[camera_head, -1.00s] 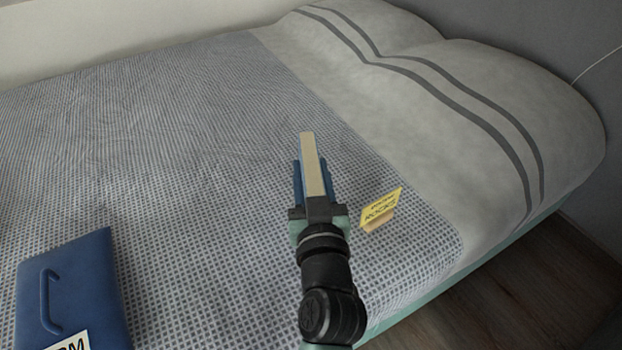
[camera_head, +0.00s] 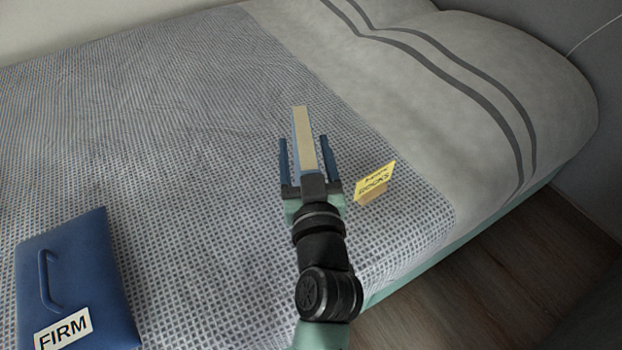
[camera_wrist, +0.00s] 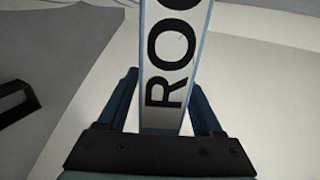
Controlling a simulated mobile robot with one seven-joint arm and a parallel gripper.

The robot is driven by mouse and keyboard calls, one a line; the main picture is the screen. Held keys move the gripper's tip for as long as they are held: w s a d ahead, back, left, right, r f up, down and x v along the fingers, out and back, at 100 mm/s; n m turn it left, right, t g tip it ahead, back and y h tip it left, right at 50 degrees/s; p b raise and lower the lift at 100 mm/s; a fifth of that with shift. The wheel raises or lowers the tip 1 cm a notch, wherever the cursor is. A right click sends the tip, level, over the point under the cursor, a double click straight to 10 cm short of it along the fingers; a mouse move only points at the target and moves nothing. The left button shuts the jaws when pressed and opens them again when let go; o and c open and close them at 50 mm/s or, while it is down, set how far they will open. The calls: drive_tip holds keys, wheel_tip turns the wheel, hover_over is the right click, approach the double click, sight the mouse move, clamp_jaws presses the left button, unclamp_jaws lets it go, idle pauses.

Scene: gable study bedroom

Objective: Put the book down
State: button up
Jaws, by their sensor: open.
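The book (camera_head: 303,135) stands on edge on the bed, its pale narrow side facing up in the head view. In the wrist view the book (camera_wrist: 172,60) shows a light spine with large black letters "ROC" and blue edges. My gripper (camera_head: 308,150) is open, with one blue finger on each side of the book and a gap showing beside it. The wrist view also shows the fingers (camera_wrist: 165,100) apart, around the near end of the book. Whether the book's lower edge rests fully on the cover is hidden.
A yellow card reading "ROCKS" (camera_head: 374,181) stands just right of my gripper on the checked bed cover (camera_head: 190,130). A blue case labelled "FIRM" (camera_head: 85,265) lies at the lower left. Free cover lies to the left.

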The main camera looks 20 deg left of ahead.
drive_tip(key=v, duration=1.1)
drive_tip(key=shift+p, duration=0.35)
drive_tip(key=w+d+r+m+t+h, duration=0.1)
drive_tip(key=w+d+r+t, duration=0.15)
drive_tip(key=r, duration=0.95)
drive_tip(key=w+d+r+t+h, duration=0.1)
drive_tip(key=w+d+r+t, duration=0.2)
drive_tip(key=r, duration=0.9)
drive_tip(key=s+d+r+m+t+h, duration=0.2)
drive_tip(key=s+r+t+h, duration=0.1)
drive_tip(key=r, duration=0.6)
drive_tip(key=s+d+r+m+t+h, duration=0.3)
drive_tip(key=s+r+h, duration=0.1)
drive_tip(key=r, duration=0.6)
drive_tip(key=shift+d, duration=0.2)
drive_tip(key=shift+f, duration=0.1)
